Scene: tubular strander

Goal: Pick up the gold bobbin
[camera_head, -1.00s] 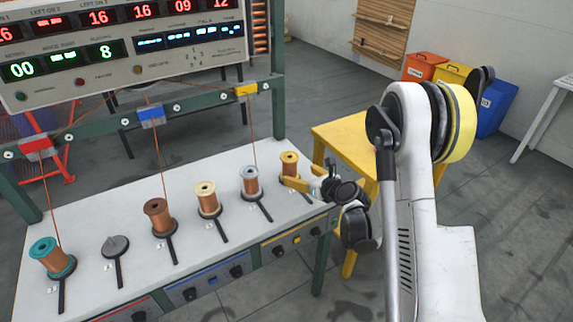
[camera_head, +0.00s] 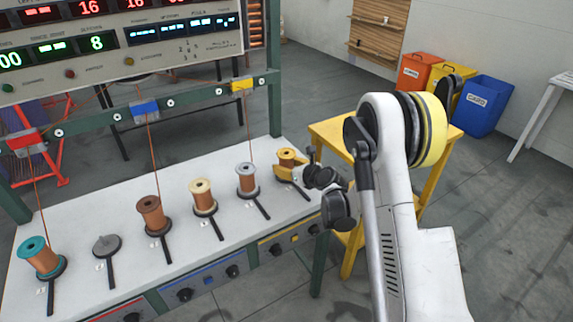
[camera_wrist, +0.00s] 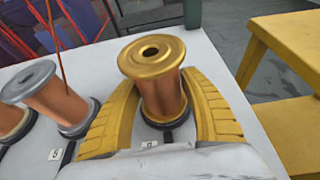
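The gold bobbin (camera_head: 287,158) stands at the right end of the row on the white table, with a gold flange and copper winding. In the wrist view the gold bobbin (camera_wrist: 157,75) is upright on its dark round base. My gripper (camera_head: 284,170) is at the bobbin, low over the table. In the wrist view the yellow fingers of my gripper (camera_wrist: 163,105) lie open on either side of the bobbin, with a gap showing at the left finger. The right finger is close to the winding; I cannot tell if it touches.
The silver bobbin (camera_head: 247,180) stands just left of the gold one, also in the wrist view (camera_wrist: 48,95). Cream (camera_head: 202,197), brown (camera_head: 153,214) and teal (camera_head: 42,258) bobbins stand farther left, with an empty holder (camera_head: 107,247) between. A yellow stool (camera_head: 335,132) is beyond the table's right edge.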

